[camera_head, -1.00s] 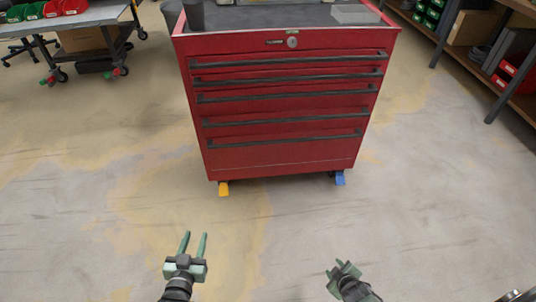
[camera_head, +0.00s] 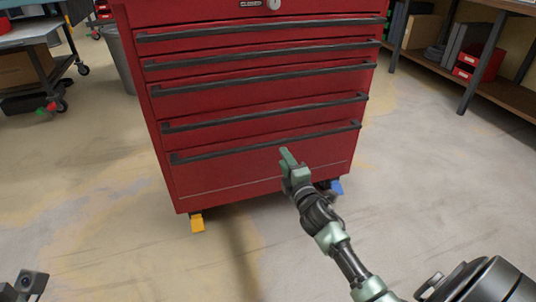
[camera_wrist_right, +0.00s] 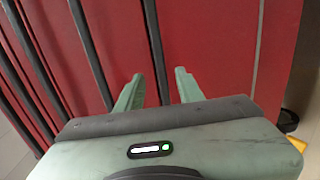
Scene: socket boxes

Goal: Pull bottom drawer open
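The red tool cabinet (camera_head: 158,120) stands ahead with several drawers, all flush and closed. The bottom drawer (camera_head: 235,175) has a long black handle (camera_head: 225,150) along its top edge. My right gripper (camera_head: 286,158) is at the right half of that handle. In the right wrist view, the fingers (camera_wrist_right: 158,88) are apart, and the black handle bar (camera_wrist_right: 154,40) runs between them without a visible grip; the bottom drawer front (camera_wrist_right: 215,45) lies right of the bar. Part of my left gripper (camera_head: 30,283) shows at the lower left corner; its fingers are not visible.
The cabinet stands on casters with a yellow (camera_head: 197,224) and a blue (camera_head: 336,187) foot pedal. The floor (camera_head: 110,250) before it is clear. A wooden shelf (camera_head: 500,85) is at right; a grey bin (camera_head: 122,60) and a wheeled table (camera_head: 30,32) are at left.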

